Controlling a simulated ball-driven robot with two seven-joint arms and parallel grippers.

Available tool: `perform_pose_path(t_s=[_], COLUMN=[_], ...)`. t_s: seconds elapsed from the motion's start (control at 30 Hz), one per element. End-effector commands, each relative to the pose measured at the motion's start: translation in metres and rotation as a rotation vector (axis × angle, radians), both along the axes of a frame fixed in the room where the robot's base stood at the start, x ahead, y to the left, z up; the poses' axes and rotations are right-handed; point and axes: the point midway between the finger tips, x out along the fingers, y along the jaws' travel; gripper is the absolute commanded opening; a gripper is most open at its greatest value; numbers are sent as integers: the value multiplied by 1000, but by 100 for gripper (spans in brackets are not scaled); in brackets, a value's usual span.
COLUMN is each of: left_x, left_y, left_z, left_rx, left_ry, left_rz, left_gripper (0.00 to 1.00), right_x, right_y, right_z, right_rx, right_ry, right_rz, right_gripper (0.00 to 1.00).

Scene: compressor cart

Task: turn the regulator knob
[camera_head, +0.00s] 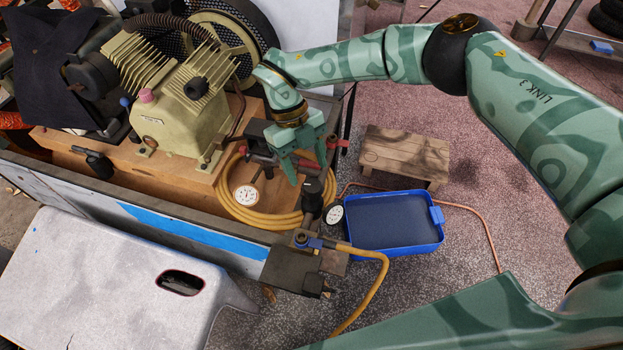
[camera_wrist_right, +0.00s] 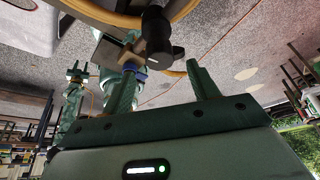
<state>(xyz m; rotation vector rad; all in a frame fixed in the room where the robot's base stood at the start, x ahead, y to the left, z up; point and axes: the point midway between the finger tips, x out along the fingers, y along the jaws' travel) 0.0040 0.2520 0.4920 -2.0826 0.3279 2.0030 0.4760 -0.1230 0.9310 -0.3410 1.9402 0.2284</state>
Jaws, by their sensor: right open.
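The regulator knob (camera_head: 312,188) is a black cylinder standing above the cart's front right corner, beside a white round gauge (camera_head: 335,214). My right gripper (camera_head: 308,180) is open and comes down from above, with its fingertips close to the top of the knob. In the right wrist view the knob (camera_wrist_right: 157,35) appears ahead of the gap between the two spread fingers (camera_wrist_right: 163,66); I see no clear contact. My left gripper does not show in the head view. A small green shape (camera_wrist_right: 76,75) in the wrist view may be it, but its jaws are unclear.
A yellow hose coil (camera_head: 236,212) and another gauge (camera_head: 246,195) lie left of the knob. The compressor (camera_head: 178,115) stands farther left. A red-handled valve part (camera_head: 338,143) is behind the fingers. A blue tray (camera_head: 395,250) and a wooden stool (camera_head: 405,152) stand right, on the floor.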

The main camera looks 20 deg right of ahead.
Motion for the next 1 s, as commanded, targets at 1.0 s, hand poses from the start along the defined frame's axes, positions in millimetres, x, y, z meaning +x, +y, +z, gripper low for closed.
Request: perform_pose_path(t_s=[1.0], left_x=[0], left_y=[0], left_z=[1], left_rx=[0], left_ry=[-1], left_rz=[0], left_gripper=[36], right_x=[38], right_y=[14], right_z=[97], right_rx=[-1], right_ry=[0], right_rz=[1], right_gripper=[60])
